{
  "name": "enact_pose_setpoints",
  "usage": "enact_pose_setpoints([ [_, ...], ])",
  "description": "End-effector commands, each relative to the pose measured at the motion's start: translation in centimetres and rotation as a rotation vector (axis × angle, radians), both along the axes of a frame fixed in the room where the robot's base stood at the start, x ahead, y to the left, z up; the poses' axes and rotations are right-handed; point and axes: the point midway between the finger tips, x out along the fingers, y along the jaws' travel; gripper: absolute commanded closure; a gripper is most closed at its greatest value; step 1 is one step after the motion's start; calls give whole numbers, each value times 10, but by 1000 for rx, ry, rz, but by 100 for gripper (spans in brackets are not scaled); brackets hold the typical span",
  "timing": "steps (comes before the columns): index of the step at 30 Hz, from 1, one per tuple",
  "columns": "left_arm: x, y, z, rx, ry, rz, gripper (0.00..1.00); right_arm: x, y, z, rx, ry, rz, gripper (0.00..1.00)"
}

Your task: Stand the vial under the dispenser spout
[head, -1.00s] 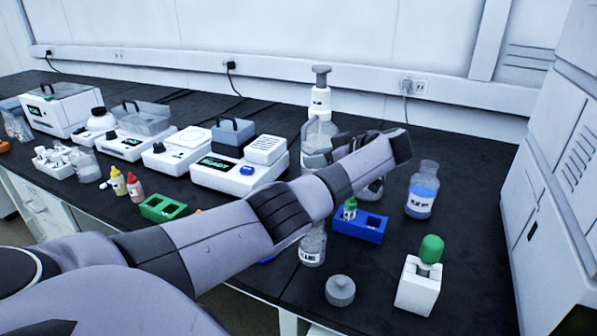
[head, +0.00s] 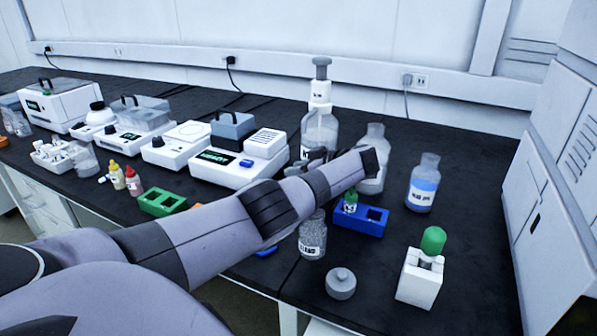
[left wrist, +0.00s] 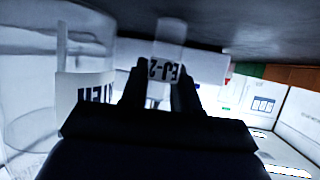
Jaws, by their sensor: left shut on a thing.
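The dispenser (head: 320,92) is a clear bottle with a white collar and grey pump top, standing at the back of the bench. Its spout cannot be made out. My left gripper (head: 316,156) is low in front of the dispenser bottle, partly hidden by my own wrist. In the left wrist view, the fingers (left wrist: 160,88) are shut on a small clear vial (left wrist: 168,68) with a white label reading "EJ-2" upside down. A large clear bottle with a dark-lettered label (left wrist: 88,92) is close beside the fingers on the left. My right gripper is not in view.
A clear bottle (head: 375,135) and a blue-liquid bottle (head: 422,185) stand to the right. A blue rack (head: 372,216) holds a green-capped vial (head: 350,203). A white instrument (head: 235,162) is to the left.

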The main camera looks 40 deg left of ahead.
Motion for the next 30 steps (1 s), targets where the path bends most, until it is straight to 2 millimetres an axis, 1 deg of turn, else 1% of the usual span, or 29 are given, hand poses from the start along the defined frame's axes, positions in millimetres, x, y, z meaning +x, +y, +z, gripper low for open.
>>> enact_pose_setpoints([
  [4,0,0,1,0,0,-1,98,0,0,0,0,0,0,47],
  [8,0,0,-4,0,0,-1,98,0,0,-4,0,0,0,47],
  [9,0,0,-2,0,0,-1,60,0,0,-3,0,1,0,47],
  [10,0,0,-2,0,0,-1,50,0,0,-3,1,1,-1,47],
  [11,0,0,-2,0,0,-1,44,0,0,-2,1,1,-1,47],
  [19,0,0,-1,0,0,0,44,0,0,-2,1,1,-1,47],
  [23,0,-1,4,0,0,-1,44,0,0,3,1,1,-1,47],
  [26,3,-17,9,-2,-1,-5,44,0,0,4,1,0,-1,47],
  [30,6,-45,22,-2,-3,-5,44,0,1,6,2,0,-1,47],
])
